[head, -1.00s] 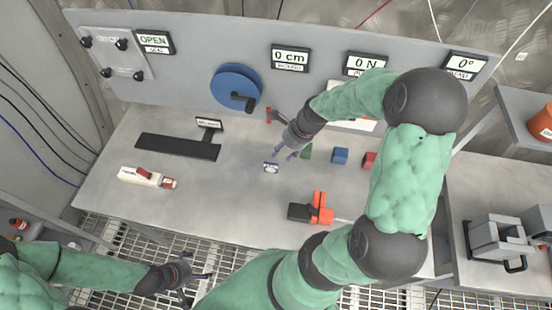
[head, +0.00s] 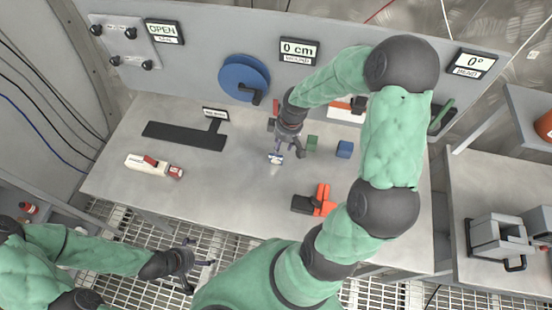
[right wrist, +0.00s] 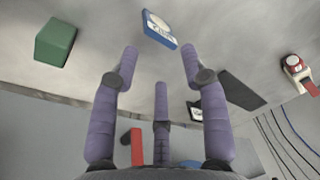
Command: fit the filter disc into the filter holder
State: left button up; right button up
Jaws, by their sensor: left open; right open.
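My left gripper (head: 200,276) is open and empty, low in front of the bench. No part is clearly recognisable as the filter holder; a white device with a red lever and red end (head: 150,165) lies at the left.
A green block (head: 312,143) and a blue block (head: 344,149) stand right of my right gripper. An orange-and-black tool (head: 314,200) lies at the front. A black plate (head: 185,135) lies at the back left, below a blue wheel (head: 243,78). The bench centre-left is clear.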

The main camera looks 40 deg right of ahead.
aim_at(276, 158)
jog(key=n, duration=0.4)
jog(key=shift+w+a+f, duration=0.1)
jog(key=shift+w+f, duration=0.05)
jog(key=shift+w, duration=0.1)
jog(key=shift+f, duration=0.15)
jog(key=f, duration=0.3)
jog(key=w+f+b, duration=0.1)
jog(key=f, duration=0.3)
jog(key=f+b, duration=0.1)
jog(key=f, duration=0.2)
jog(key=shift+w+a+f, duration=0.2)
jog(key=shift+a+f, duration=0.05)
jog(key=shift+a, duration=0.1)
grip_shut()
